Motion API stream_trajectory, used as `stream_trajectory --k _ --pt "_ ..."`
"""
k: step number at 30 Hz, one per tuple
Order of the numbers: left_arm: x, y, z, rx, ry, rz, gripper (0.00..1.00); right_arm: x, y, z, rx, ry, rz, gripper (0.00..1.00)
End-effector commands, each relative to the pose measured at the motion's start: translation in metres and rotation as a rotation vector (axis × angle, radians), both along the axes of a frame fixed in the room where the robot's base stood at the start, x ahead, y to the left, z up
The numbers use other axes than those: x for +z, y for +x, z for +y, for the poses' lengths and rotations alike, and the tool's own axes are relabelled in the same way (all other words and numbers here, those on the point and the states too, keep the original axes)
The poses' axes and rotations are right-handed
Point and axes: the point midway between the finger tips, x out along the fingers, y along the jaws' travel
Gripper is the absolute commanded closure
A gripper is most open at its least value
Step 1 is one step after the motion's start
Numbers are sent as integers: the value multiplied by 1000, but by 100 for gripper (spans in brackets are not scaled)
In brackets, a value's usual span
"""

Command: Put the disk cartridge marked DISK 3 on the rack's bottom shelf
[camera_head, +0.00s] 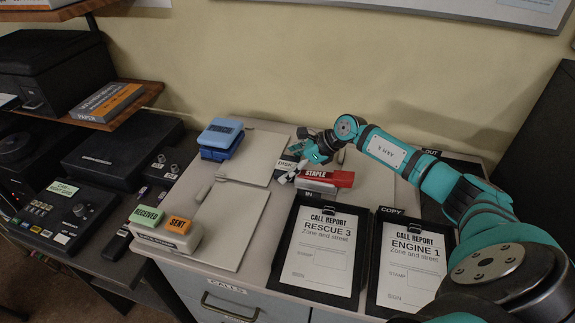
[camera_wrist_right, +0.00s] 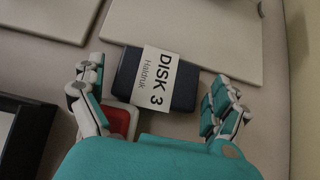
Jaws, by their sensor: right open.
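The disk cartridge is dark blue with a white label reading DISK 3 (camera_wrist_right: 182,98). It lies flat on the counter between the spread fingers of my right gripper (camera_wrist_right: 158,72) in the wrist view, with a gap on each side. In the head view, my right gripper (camera_head: 297,158) is low over the counter and partly covers the cartridge, whose label (camera_head: 285,165) shows. A wooden shelf unit (camera_head: 128,105) stands at the left; I cannot tell whether it is the rack. My left gripper is not in view.
A red stapler (camera_head: 341,179) lies close beside my right gripper. Two black clipboard trays (camera_head: 283,262) stand in front. A blue punch (camera_head: 220,138), flat beige folders (camera_head: 232,222) and a stamp block (camera_head: 165,238) are to the left. The wall (camera_head: 300,60) is close behind.

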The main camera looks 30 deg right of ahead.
Motion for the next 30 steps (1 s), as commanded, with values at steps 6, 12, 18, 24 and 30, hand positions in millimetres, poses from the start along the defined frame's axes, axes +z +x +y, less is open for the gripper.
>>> stream_trajectory --k 6,12,18,24,30 --pt "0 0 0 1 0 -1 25 -1 1 1 0 0 -2 0" --pt "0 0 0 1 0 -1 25 -1 1 0 0 -1 -1 24" --pt "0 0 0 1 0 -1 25 -1 1 0 -1 -1 0 50" --pt "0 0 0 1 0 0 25 0 1 0 -1 0 -3 53" --pt "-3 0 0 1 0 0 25 5 2 0 -1 -1 -5 53"
